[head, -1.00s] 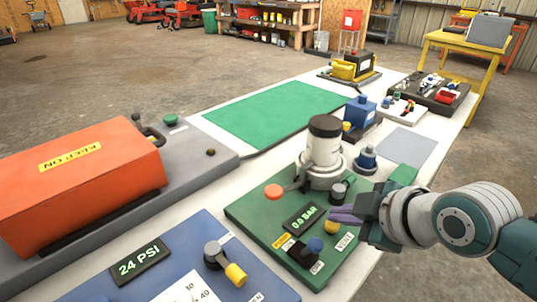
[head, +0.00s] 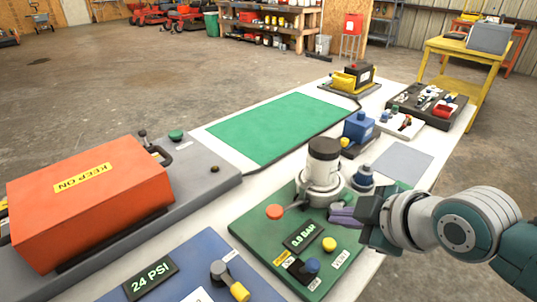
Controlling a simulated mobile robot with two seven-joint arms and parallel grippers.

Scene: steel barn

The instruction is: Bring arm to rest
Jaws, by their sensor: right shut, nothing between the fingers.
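My right gripper (head: 345,215) comes in from the right over the green panel (head: 247,232). Its purple fingers are shut and empty. They are at the panel's right side, just right of the base of the grey cylinder with a dark cap (head: 323,165). I cannot tell whether they touch anything there. My left gripper is not in the picture.
An orange "KEEP ON" box (head: 90,205) stands at left. A blue panel (head: 205,262) with a "24 PSI" display (head: 150,279) is at the front. A green mat (head: 275,128) lies clear behind. Blue-topped devices (head: 358,126) stand farther back. Open floor lies right of the table.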

